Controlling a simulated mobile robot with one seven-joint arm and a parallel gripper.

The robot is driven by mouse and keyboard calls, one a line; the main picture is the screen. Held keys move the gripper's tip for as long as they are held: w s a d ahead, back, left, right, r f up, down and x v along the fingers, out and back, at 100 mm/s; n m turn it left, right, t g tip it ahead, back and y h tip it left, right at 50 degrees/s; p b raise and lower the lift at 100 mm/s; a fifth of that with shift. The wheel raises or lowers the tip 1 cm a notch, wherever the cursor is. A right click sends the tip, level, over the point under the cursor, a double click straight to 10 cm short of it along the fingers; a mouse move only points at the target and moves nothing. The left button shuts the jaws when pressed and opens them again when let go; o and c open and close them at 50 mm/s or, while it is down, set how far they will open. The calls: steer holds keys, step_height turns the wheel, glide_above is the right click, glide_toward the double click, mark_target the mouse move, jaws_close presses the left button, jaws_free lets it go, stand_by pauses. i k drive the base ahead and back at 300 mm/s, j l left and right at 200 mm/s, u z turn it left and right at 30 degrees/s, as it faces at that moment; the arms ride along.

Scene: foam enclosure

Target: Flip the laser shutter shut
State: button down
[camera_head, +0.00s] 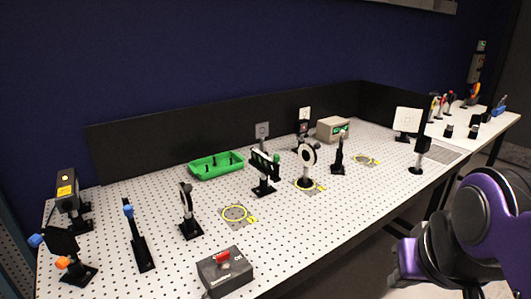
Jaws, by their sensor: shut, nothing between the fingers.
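A dark laser-like box with a yellow label (66,190) stands on a post at the left end of the perforated table. In front of it is a black mount with blue and orange knobs (62,242). To its right, a slim black post with a blue top (135,238) stands on a long base. I cannot tell for sure which piece is the laser shutter or how its flap is set. A dark grey box with a red switch on top (225,272) sits at the near edge. My gripper is out of view; only my purple arm shows at the lower right, apart from the table parts.
The perforated white table (330,220) carries several posts with optics. A green tray (215,167) and a beige box (333,129) stand toward the back. A black panel (170,145) runs behind. Yellow rings (237,215) mark spots. A white card (408,121) stands at the right.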

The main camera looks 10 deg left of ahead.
mark_target(128, 210)
steer(key=u, duration=1.75)
